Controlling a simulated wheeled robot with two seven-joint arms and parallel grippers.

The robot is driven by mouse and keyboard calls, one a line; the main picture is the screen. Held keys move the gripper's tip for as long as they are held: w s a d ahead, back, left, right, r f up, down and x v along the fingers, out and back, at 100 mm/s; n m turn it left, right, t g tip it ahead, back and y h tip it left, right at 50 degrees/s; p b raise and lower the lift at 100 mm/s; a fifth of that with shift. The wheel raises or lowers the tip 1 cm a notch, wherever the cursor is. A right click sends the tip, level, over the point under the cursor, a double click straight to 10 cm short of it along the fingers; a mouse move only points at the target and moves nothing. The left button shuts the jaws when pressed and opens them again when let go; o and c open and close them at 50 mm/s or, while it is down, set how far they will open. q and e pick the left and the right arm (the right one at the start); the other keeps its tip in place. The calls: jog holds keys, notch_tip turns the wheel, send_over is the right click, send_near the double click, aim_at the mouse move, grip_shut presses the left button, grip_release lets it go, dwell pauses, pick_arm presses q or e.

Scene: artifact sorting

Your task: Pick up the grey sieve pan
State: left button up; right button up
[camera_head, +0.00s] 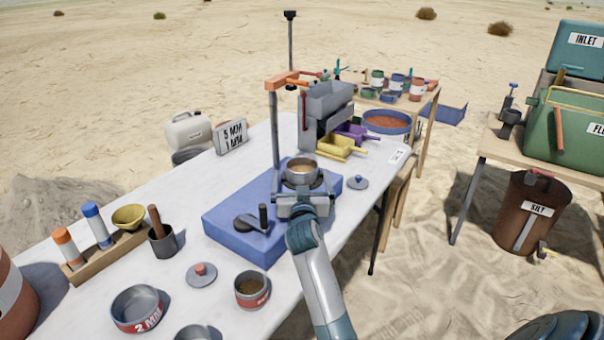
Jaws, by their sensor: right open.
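A round grey sieve pan (302,168) with a tan inside sits on the blue shaker base (235,222), below the grey hopper. My right gripper (303,186) is open at the pan's near side, its two fingers spread left and right of the pan's lower part. The gripper body hides the pan's near underside, and I cannot tell whether the fingers touch it. My left gripper is not in view.
A post with an orange arm (274,130) stands close left of the pan; the hopper (328,105) is behind.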

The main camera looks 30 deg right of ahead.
jog(key=shift+x, duration=2.3)
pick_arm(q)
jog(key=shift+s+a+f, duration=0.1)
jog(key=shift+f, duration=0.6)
pick_arm(e)
jog(key=shift+s+d+f, duration=0.1)
jog(key=shift+d+f, duration=0.05)
jog(key=shift+f, duration=0.05)
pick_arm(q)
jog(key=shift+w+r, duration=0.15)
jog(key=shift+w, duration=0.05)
pick_arm(e)
jog(key=c, duration=1.3)
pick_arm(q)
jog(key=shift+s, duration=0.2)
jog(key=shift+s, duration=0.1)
